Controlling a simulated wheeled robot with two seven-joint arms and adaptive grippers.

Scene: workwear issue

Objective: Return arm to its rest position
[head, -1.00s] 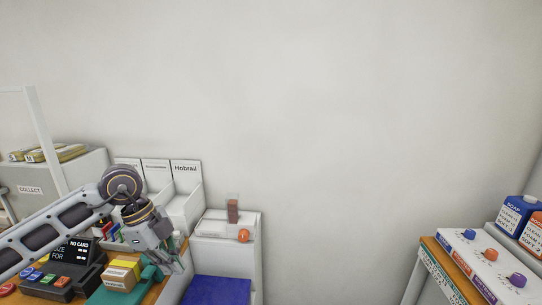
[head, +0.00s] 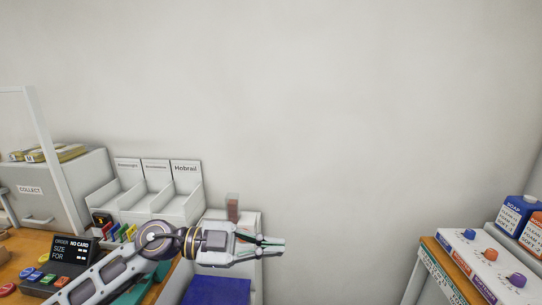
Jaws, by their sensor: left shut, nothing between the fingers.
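My left arm comes in from the lower left, and its gripper (head: 281,244) points to the right, in front of the bare wall. The fingers are shut with nothing between them. The gripper is in the air past the right side of a small white stand (head: 252,218) and hides much of that stand's top. My right gripper is not in the head view.
An order terminal (head: 75,249) with coloured buttons sits on the wooden counter at lower left. A blue bin (head: 218,291) is below my gripper. A right-hand table carries a knobbed panel (head: 487,262) and soap boxes (head: 513,215).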

